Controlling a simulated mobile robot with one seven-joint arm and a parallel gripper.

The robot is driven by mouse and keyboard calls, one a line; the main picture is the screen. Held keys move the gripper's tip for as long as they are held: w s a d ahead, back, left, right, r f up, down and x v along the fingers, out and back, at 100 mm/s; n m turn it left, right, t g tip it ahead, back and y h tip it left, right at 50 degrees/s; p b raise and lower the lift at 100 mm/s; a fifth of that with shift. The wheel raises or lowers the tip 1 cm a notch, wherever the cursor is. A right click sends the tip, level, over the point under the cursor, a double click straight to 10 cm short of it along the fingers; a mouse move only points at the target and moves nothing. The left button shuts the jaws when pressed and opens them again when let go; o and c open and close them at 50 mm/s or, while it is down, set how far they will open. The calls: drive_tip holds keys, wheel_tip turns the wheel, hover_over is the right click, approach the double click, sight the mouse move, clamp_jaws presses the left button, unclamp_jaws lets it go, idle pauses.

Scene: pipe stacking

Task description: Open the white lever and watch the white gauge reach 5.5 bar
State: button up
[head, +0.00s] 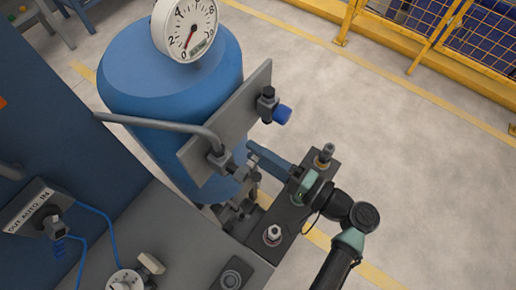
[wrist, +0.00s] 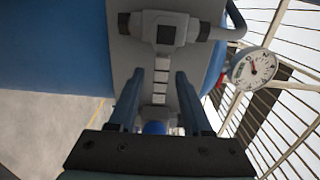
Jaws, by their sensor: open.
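A white round gauge (head: 191,28) sits on top of the blue tank, its red needle at the low end of the scale. It also shows in the wrist view (wrist: 254,67). A pale banded strip (wrist: 160,88) lies between my fingers in the wrist view, below a grey valve body (wrist: 166,34); I cannot tell whether it is the white lever. No white lever is clear in the head view. My gripper (head: 244,180) is open in front of the grey plate (head: 247,108), its fingers on either side of the strip. Contact cannot be told.
The blue tank (head: 150,70) stands behind the plate. A blue knob (head: 282,114) and a grey pipe (head: 160,123) are mounted on the plate. A panel at lower left bears a small white dial (head: 124,282). Open floor (head: 360,130) lies right, before a yellow fence (head: 415,45).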

drive_tip(key=shift+w+a, duration=0.15)
drive_tip(key=shift+a, duration=0.05)
clamp_jaws()
idle(1.4)
